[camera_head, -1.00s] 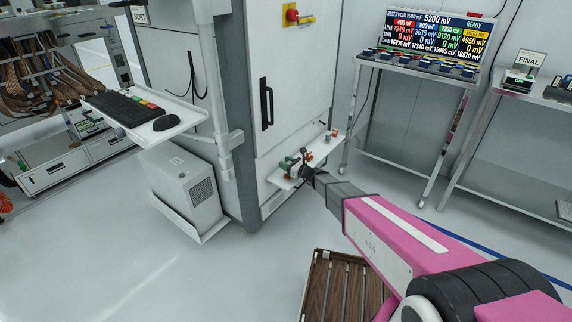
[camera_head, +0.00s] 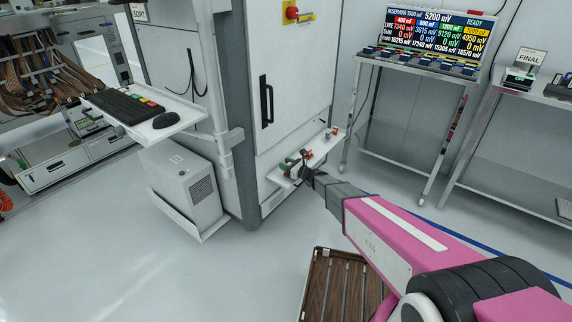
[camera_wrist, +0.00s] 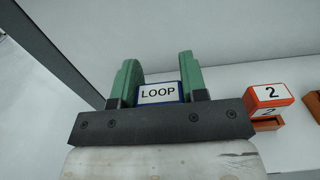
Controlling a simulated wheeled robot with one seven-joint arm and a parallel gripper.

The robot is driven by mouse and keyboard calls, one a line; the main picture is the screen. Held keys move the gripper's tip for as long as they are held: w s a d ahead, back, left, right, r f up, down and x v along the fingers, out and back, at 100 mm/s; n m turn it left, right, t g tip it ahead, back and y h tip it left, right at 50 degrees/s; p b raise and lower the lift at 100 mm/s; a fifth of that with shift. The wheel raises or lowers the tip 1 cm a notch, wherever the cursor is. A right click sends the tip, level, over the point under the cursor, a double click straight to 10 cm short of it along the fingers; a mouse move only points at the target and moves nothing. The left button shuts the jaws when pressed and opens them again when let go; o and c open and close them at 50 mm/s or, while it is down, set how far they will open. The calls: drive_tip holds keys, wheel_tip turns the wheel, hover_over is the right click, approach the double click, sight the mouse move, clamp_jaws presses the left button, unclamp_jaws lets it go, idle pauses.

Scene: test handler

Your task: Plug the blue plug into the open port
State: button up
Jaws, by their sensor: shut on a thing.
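The blue plug (camera_wrist: 160,93), with a white face marked LOOP, sits between the green fingers of my gripper (camera_wrist: 158,88) in the wrist view. My gripper is shut on it. In the head view my gripper (camera_head: 298,165) is at the low white shelf (camera_head: 318,155) on the cabinet front; the plug is too small to make out there. What lies below the plug is hidden by the dark gripper bar, so I cannot tell whether it touches a port. No open port shows clearly.
An orange block marked 2 (camera_wrist: 270,94) sits on an orange-brown base (camera_wrist: 267,124) right of my gripper. Another orange-brown piece (camera_wrist: 313,104) is at the right edge. The cabinet door (camera_head: 290,75) rises behind the shelf. A slatted brown tray (camera_head: 345,285) is below my arm.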

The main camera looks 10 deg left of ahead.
drive_tip(key=shift+f, duration=0.4)
drive_tip(key=o, duration=1)
drive_tip(key=v, duration=1)
drive_tip(key=shift+s+d, duration=0.15)
drive_tip(key=shift+d, duration=0.25)
